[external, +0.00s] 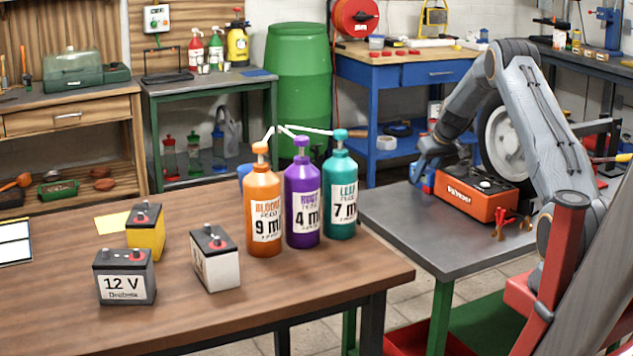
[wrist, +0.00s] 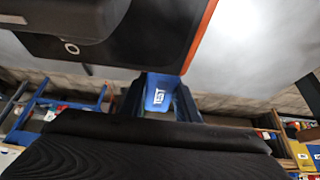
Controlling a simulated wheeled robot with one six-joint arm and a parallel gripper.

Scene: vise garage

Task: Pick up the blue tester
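The blue tester (wrist: 160,92) shows in the middle of the wrist view, with white "TEST" lettering on its face. In the external view a small blue patch at the left end of the orange unit looks like the tester (external: 428,184), mostly hidden. My gripper (external: 426,164) is right at it, low over the grey metal table. In the wrist view, dark finger-like parts of my gripper (wrist: 160,104) flank the tester on both sides. Whether they touch or squeeze it cannot be told.
The orange-and-black unit (external: 478,199) stands right beside my gripper on the grey table (external: 415,225). Small red and copper clamps (external: 503,226) lie in front of it. The wooden table (external: 330,278) at left holds pump bottles and several batteries. The grey table's front left is clear.

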